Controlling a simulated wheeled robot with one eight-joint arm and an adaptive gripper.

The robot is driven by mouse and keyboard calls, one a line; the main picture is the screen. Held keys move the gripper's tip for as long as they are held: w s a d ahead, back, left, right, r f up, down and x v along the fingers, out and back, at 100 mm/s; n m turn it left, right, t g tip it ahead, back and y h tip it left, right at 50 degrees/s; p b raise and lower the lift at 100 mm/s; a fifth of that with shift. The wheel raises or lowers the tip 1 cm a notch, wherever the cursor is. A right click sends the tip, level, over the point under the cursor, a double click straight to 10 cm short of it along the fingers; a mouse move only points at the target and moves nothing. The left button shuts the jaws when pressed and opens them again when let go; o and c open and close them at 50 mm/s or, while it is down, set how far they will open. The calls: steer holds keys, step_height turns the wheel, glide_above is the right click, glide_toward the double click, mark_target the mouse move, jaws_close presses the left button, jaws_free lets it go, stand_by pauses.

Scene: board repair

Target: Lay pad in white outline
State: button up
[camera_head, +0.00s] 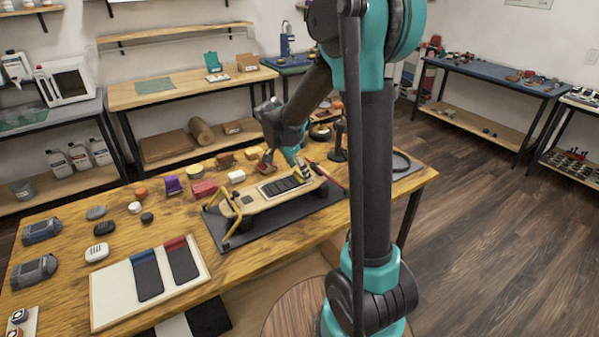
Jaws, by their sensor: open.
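A tan board (262,203) lies on a dark mat (283,223) on the wooden workbench. Several dark rectangular pads (284,186) sit in a row on it, with a pale edging around them. A small dark piece (249,199) lies left of the row. Which piece is the pad, and whether the pale edging is the white outline, is too small to tell.
Yellow clamp bars (230,225) stand at the board's left end. A white panel (112,297) with two long dark strips lies at the front left. Several small colored items line the bench's back. A black upright tool (338,140) stands right of the board.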

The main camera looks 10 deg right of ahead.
mark_target(289, 182)
steer(key=v, duration=1.1)
steer(key=s+d+f+n+t+y, duration=0.1)
steer(key=s+d+f+n, duration=0.3)
steer(key=s, duration=0.6)
steer(key=s+d+f+n+t+y, duration=0.1)
steer(key=s+d+f+n+y, duration=0.2)
steer(key=s+f+n, duration=0.6)
steer(key=s+d+f, duration=0.1)
steer(key=s, duration=0.1)
steer(key=shift+s+n+t, duration=0.3)
